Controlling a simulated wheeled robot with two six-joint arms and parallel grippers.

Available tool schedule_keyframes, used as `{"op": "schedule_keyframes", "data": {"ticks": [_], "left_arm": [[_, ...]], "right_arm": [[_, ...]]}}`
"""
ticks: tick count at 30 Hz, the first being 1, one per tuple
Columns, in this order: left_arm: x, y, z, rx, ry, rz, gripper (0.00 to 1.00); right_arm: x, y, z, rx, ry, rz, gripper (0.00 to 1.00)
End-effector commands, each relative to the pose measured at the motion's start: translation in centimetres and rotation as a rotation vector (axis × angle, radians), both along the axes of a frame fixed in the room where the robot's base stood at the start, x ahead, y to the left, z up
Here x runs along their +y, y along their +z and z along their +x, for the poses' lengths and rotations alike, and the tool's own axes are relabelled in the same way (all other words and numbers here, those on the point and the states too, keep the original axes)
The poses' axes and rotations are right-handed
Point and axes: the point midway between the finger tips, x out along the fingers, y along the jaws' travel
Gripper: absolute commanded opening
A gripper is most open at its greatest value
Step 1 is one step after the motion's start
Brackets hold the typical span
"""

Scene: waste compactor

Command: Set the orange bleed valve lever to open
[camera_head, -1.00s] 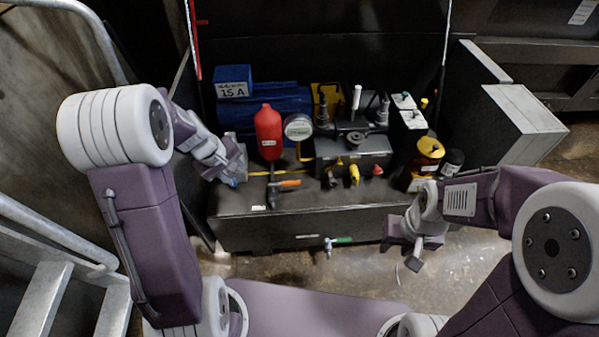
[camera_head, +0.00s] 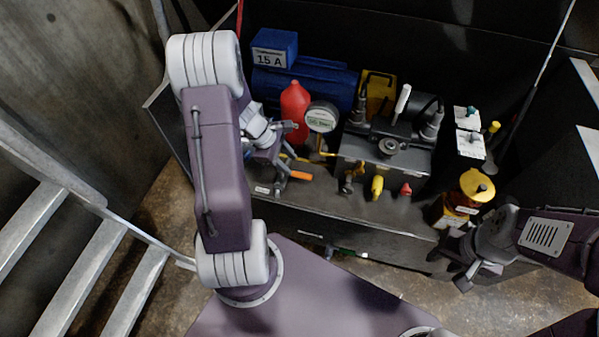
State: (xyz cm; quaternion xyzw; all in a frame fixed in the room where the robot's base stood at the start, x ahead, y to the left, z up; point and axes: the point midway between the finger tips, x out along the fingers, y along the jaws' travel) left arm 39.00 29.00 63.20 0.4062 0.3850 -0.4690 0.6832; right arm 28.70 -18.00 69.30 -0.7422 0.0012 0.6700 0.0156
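The orange bleed valve lever (camera_head: 299,175) lies on the front left of the compactor's dark top, below the red bottle. Its handle points right, along the front edge. The valve body at its left end is partly hidden by my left gripper (camera_head: 280,150). That gripper is just above and left of the lever, close to the red bottle; I cannot tell whether it touches the valve. Its fingers blend with the valve parts, so their opening is unclear. My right gripper (camera_head: 478,275) hangs in front of the unit's right end, empty, with its fingers apart.
The red bottle (camera_head: 295,112) and a round gauge (camera_head: 321,117) stand behind the lever. A yellow lever (camera_head: 377,186) and a small red knob (camera_head: 405,189) are to its right. A yellow-capped container (camera_head: 474,189) stands near my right gripper. Metal steps (camera_head: 85,275) are at left.

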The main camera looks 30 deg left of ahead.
Motion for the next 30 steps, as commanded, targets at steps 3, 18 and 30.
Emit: {"op": "schedule_keyframes", "data": {"ticks": [3, 18, 30], "left_arm": [[-0.9, -3.2, 0.6, 0.002, -0.002, -0.001, 0.39], [-2.3, -6.5, 1.9, 0.000, -0.001, 0.000, 0.39], [-2.3, -6.5, 1.9, 0.000, -0.001, 0.000, 0.00]], "right_arm": [[0.0, -2.1, 0.0, 0.000, 0.000, 0.000, 0.37], [0.0, -3.8, 0.0, 0.000, 0.000, 0.000, 0.37], [0.0, -3.8, 0.0, 0.000, 0.000, 0.000, 0.37]]}}
